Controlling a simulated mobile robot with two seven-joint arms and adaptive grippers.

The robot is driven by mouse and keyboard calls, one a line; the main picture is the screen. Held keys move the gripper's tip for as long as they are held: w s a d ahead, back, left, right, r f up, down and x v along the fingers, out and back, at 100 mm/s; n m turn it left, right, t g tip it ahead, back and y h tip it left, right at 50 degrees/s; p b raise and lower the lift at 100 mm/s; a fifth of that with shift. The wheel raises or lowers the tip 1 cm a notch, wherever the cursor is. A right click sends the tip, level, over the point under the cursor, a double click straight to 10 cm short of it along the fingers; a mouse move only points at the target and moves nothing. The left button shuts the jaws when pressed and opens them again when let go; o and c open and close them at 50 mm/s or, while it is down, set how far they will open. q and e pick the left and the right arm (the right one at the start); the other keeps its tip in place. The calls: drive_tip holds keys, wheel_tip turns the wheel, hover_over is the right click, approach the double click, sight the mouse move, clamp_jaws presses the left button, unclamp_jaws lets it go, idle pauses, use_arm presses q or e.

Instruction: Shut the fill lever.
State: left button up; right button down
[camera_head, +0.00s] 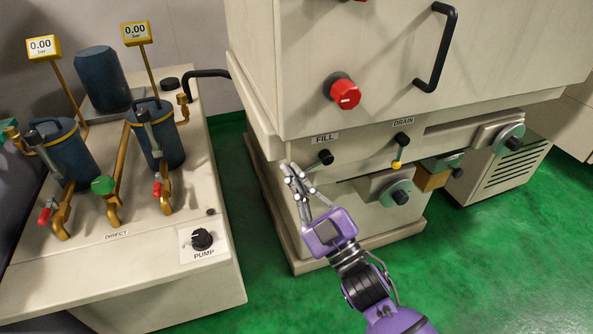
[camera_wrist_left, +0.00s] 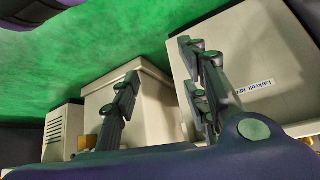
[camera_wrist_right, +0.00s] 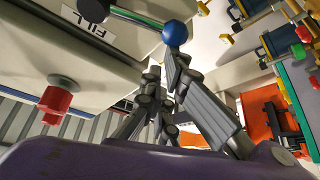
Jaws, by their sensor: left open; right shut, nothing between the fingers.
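The fill lever (camera_head: 325,157) has a black hub under the FILL label (camera_head: 325,138) on the cream machine front. In the right wrist view its rod ends in a blue ball (camera_wrist_right: 175,33); in the head view I cannot make out the ball near my fingers. My right gripper (camera_head: 292,174) is shut and empty just left of the hub. In the right wrist view its fingertips (camera_wrist_right: 165,78) are close by the ball; I cannot tell whether they touch. My left gripper (camera_wrist_left: 160,66) is open and empty, seen only in its wrist view.
The drain lever (camera_head: 398,153), with a yellow end, hangs down to the right. A red knob (camera_head: 345,91) sits above the FILL label. A black-and-grey dial (camera_head: 398,196) protrudes below right. A pump bench (camera_head: 120,275) with valves stands left. Green floor (camera_head: 265,285) lies between.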

use_arm(q)
wheel_tip(320, 180, up, 7)
drive_tip(key=w+p, duration=0.1)
drive_tip(key=p, duration=0.6)
drive_tip(key=shift+w+a+t, duration=0.15)
drive_tip(key=shift+a+t, duration=0.1)
drive_tip(key=shift+t, duration=0.05)
use_arm(e)
drive_tip(key=d+f+n+g, duration=0.2)
drive_tip(key=f+n+g, duration=0.1)
drive_tip(key=n, duration=0.5)
drive_tip(key=w+d+f+n+g, duration=0.1)
drive_tip(key=f+n+g, duration=0.3)
drive_tip(key=n, duration=0.4)
drive_tip(key=shift+w+d+f+g, duration=0.3)
drive_tip(key=shift+d+f, duration=0.35)
drive_tip(key=shift+d, duration=0.2)
use_arm(q)
drive_tip(key=shift+w+r, duration=0.25)
drive_tip(key=shift+w, duration=0.15)
